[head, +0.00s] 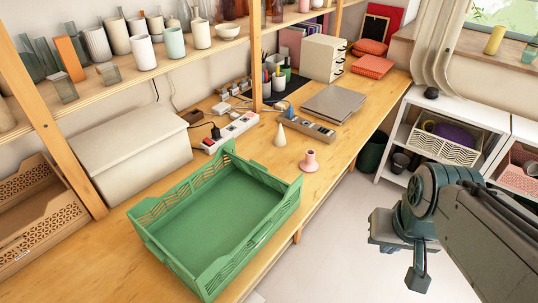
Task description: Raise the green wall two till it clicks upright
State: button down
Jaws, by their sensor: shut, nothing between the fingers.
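The green crate (290,207) stands on the wooden worktop. Its back-left wall (165,207), back-right wall (262,176) and front-right wall (252,248) stand up with cut-out patterns. The side nearest me at front left (172,266) looks low and plain, and I cannot tell whether a wall lies folded flat over the floor there. No label shows which is wall two. My gripper (418,284) is shut and empty, pointing down at the lower right, off the worktop and well to the right of the crate.
A pink vase (309,161) and a pale cone (280,137) stand just beyond the crate. A power strip (231,132) and a lidded grey box (131,131) are behind it. Shelf posts (256,55) rise at the back. Floor between my gripper and the worktop is clear.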

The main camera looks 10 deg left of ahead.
aim_at(253, 168)
jog(key=z, duration=0.2)
jog(key=i, duration=0.65)
jog(key=u, duration=2.25)
